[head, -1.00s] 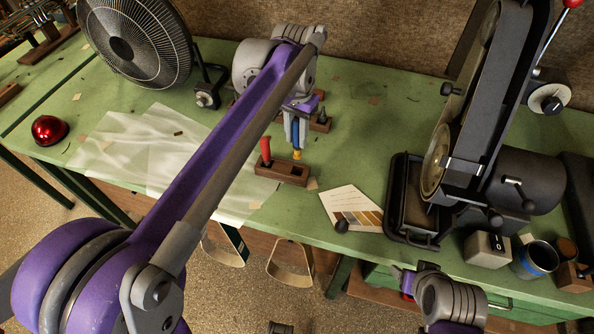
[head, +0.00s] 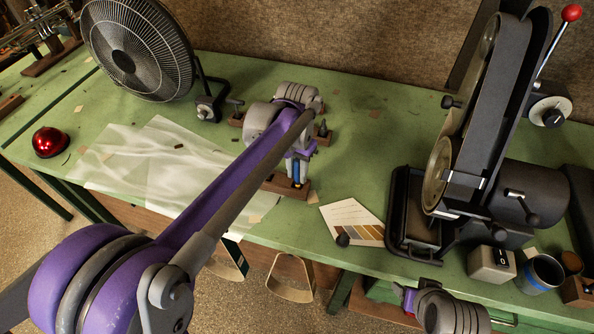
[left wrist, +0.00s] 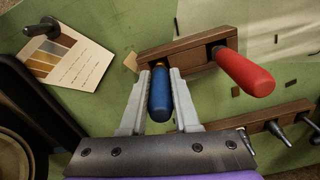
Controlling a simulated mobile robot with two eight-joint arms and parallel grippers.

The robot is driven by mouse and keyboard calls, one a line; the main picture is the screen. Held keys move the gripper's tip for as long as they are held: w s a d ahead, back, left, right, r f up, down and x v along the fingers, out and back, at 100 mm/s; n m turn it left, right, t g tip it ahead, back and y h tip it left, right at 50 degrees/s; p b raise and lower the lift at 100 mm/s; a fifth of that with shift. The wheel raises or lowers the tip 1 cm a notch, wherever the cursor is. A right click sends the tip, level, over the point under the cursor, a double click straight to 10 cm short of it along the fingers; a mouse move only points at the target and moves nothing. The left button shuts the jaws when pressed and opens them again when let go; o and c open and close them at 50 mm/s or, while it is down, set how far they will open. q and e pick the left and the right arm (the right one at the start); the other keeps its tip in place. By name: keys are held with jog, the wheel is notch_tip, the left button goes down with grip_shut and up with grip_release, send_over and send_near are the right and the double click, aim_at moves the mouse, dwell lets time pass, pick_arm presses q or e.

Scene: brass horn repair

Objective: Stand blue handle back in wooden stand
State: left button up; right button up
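The wooden stand (head: 302,193) is a small dark brown block near the table's front edge; it also shows in the left wrist view (left wrist: 190,53). A red handle (left wrist: 245,72) stands in its other end; my left arm hides it in the head view. The blue handle (head: 297,171) is upright between the fingers of my left gripper (left wrist: 160,78), which look shut on it (left wrist: 160,100). Its lower end is at the stand's free end; how deep it sits is unclear. My right gripper (head: 408,298) is low at the front, its fingers mostly hidden.
A fan (head: 138,50) stands at the back left and a belt sander (head: 470,130) at the right. A colour card (head: 350,215) lies right of the stand, a clear sheet (head: 140,165) left of it. Another wooden rack (left wrist: 270,125) with metal tools stands behind the stand.

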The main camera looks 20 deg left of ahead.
pick_arm(q)
jog(key=o, duration=0.4)
notch_tip(320, 180, up, 12)
jog(key=shift+f+p, duration=0.15)
jog(key=shift+p, duration=0.4)
jog(key=shift+s, duration=0.15)
jog(key=s+a+f+n+t, duration=0.1)
jog(key=s+a+f+t, duration=0.1)
jog(key=s+f, duration=0.6)
jog(key=s+a+f+n+t, duration=0.2)
jog(key=s+f, duration=0.5)
jog(key=s, duration=0.4)
jog(key=shift+s+a+f+t, duration=0.35)
jog(key=shift+s+f+t, duration=0.05)
jog(key=shift+t, duration=0.3)
